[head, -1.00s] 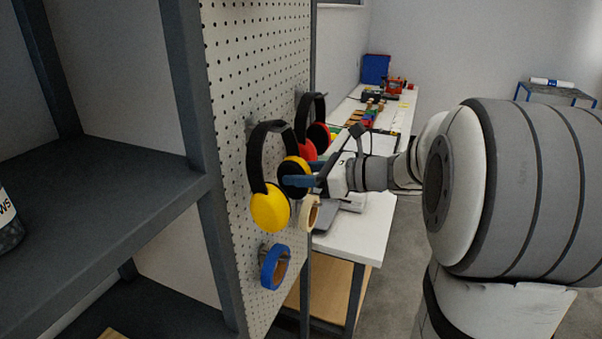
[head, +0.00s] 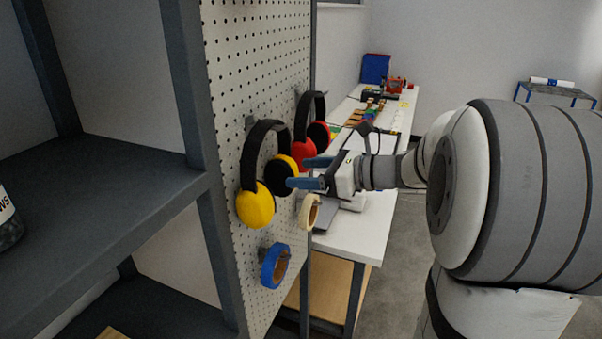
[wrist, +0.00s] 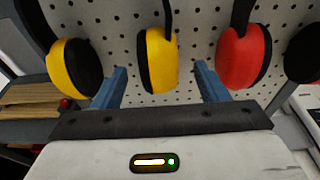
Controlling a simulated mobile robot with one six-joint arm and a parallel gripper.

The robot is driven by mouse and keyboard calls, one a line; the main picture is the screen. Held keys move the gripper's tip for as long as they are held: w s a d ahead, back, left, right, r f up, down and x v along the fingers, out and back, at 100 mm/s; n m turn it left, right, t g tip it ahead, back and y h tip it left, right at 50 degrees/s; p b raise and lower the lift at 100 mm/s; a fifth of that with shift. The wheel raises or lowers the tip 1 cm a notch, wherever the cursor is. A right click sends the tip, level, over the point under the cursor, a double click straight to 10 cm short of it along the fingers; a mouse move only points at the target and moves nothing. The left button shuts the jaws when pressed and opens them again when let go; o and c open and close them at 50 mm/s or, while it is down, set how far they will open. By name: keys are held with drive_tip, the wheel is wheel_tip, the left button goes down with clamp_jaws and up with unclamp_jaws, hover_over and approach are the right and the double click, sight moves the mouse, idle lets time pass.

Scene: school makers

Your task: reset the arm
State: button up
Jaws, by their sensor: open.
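My gripper (head: 311,172) is in the middle of the head view, its two blue fingers apart and empty, pointing left at the pegboard. Yellow earmuffs (head: 256,204) with a black band hang on the pegboard just beyond the fingertips. In the wrist view the gripper (wrist: 160,88) shows open, with one yellow earmuff cup (wrist: 157,60) seen between its fingers. The fingers do not appear closed on anything. Whether a fingertip touches the earmuffs cannot be told.
Red earmuffs (head: 304,150) hang behind the yellow pair. Tape rolls, blue (head: 274,266) and cream (head: 309,211), hang below. A grey shelf (head: 100,210) stands left. A white workbench (head: 362,225) with several items runs behind the gripper. Floor at the right is clear.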

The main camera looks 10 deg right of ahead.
drive_tip(key=b+v, duration=0.1)
drive_tip(key=v, duration=0.5)
drive_tip(key=s+a+f+n+g+h, duration=0.4)
drive_tip(key=s+a+f+n+g, duration=0.1)
drive_tip(key=s+a+f+n, duration=0.35)
drive_tip(key=s+d+f+n+h, duration=0.1)
drive_tip(key=s+f+n+h, duration=0.2)
drive_tip(key=n, duration=0.5)
drive_tip(key=s+d+f+n+h, duration=0.1)
drive_tip(key=s+f+n+h, duration=0.1)
drive_tip(key=s+n+h, duration=0.3)
drive_tip(key=s+n, duration=0.2)
drive_tip(key=n, duration=0.2)
drive_tip(key=shift+d+f+g+h, duration=0.3)
drive_tip(key=shift+d+f+g, duration=0.1)
